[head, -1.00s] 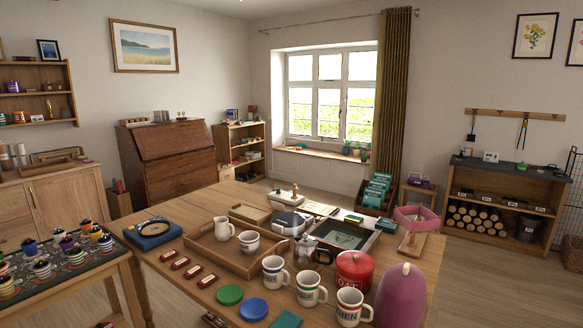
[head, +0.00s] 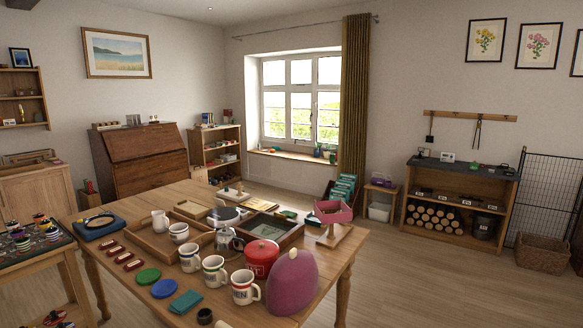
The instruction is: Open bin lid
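No bin with a plainly visible lid can be made out. A dark round bucket (head: 483,228) stands in the right end of the low log shelf, and its top is too small to read. A red lidded canister (head: 262,257) with pale lettering stands on the wooden table (head: 205,313), its lid on. A pale box (head: 379,212) sits under a small stool by the curtain. My gripper and arm are not in view.
The table, crowded with mugs (head: 244,287), a wooden tray (head: 160,246) and a magenta domed thing (head: 289,283), fills the near left. A wicker basket (head: 541,251) and wire rack stand far right. Open floor (head: 430,285) lies right of the table.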

